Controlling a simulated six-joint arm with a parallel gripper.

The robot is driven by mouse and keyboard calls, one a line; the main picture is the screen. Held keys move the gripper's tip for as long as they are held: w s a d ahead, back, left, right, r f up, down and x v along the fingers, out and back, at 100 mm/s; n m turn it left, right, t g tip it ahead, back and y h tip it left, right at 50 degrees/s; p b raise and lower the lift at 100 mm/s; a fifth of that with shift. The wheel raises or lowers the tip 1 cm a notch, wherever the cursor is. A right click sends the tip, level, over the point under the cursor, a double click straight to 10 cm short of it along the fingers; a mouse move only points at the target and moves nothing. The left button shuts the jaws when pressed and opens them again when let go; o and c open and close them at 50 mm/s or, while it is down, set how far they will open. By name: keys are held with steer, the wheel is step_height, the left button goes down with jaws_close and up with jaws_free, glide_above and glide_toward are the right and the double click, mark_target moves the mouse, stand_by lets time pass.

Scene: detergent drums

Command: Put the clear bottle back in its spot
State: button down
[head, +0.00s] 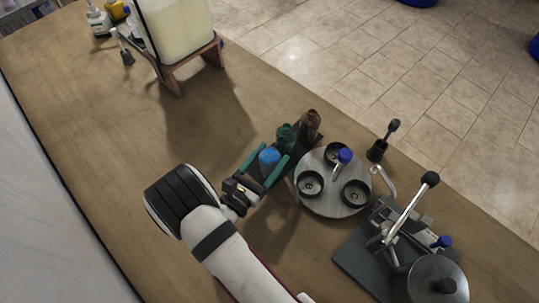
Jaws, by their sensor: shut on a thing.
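My gripper (273,157) is in the middle of the head view, with its teal fingers on either side of a bottle with a blue cap (268,156). Only the cap shows clearly; the body below is hidden by the fingers, so I cannot see whether it is clear or touches anything underneath. Just beyond the fingertips stand a dark green bottle (286,136) and a brown bottle (310,123), side by side in a row. A dark strip (309,149), perhaps a rack, shows beside them. I cannot make out an empty spot in it.
A round grey plate (332,203) with three black cups and a blue-topped fitting stands right of the bottles. A black holder (378,150) stands behind it. A lever device (398,217) is at lower right. A large drum (179,30) on a wooden stand is at upper left.

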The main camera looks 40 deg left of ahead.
stand_by(0.3)
jaws_free()
steer(key=s+d, duration=0.1)
steer(key=s, duration=0.4)
steer(key=s+d, duration=0.1)
steer(key=s, duration=0.9)
steer(key=shift+s+d, duration=0.25)
steer(key=shift+d, duration=0.15)
